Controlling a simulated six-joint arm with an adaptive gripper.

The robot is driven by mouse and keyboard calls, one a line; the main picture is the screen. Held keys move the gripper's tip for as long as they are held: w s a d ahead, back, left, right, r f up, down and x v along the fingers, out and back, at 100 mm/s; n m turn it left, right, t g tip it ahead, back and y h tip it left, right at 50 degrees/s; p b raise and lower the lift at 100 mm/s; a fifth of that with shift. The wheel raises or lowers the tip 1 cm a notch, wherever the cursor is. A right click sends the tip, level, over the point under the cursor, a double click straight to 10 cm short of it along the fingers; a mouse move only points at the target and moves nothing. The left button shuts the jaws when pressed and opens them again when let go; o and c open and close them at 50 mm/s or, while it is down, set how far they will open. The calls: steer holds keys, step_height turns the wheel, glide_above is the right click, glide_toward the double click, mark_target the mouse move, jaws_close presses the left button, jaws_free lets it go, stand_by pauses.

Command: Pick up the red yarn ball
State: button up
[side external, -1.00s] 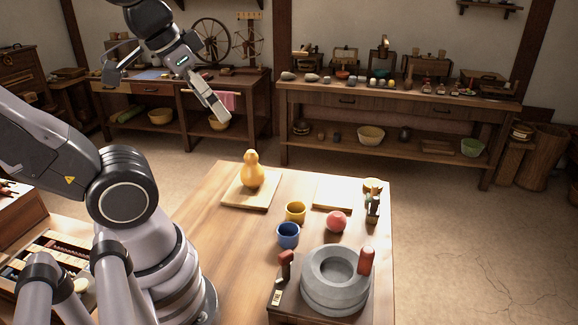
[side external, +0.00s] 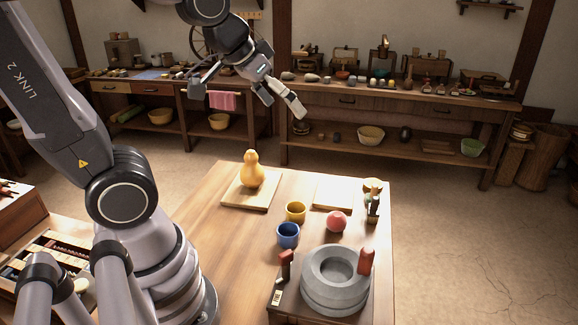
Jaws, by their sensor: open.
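The red yarn ball (side external: 336,221) sits on the wooden table (side external: 203,226), right of the yellow cup and behind the stone quern. It looks pinkish red and round, and nothing covers it. My gripper (side external: 283,108) is in the air, above and behind the ball in the picture, well apart from it. Its fingers point down and to the right. It is open and empty.
A yellow cup (side external: 296,211) and a blue cup (side external: 288,234) stand left of the ball. The grey quern (side external: 335,285) is in front. A yellow gourd (side external: 251,171) stands on a board further left.

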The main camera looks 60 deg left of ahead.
steer(key=w+f+n+t, duration=0.1)
steer(key=w+f, duration=0.4)
steer(key=w, duration=0.4)
steer(key=n+t+y, duration=0.2)
steer(key=n+y, duration=0.1)
glide_above(334, 219)
steer(key=d, duration=0.3)
step_height(334, 219, down, 17)
steer(key=f+y, duration=0.1)
steer(key=f, duration=0.2)
steer(key=s+a+f+t, duration=0.1)
steer(key=f, duration=0.2)
steer(key=a+f+y, duration=0.1)
steer(key=f, duration=0.2)
steer(key=shift+s+a+f+t+y, duration=0.2)
steer(key=shift+s+f+t+y, duration=0.1)
steer(key=shift+f+t, duration=0.1)
steer(key=shift+f, duration=0.7)
step_height(334, 219, down, 3)
steer(key=shift+r, duration=0.2)
steer(key=shift+x, duration=1.15)
steer(key=shift+w+a+f, duration=0.1)
steer(key=shift+w+f, duration=0.1)
steer(key=shift+w, duration=0.15)
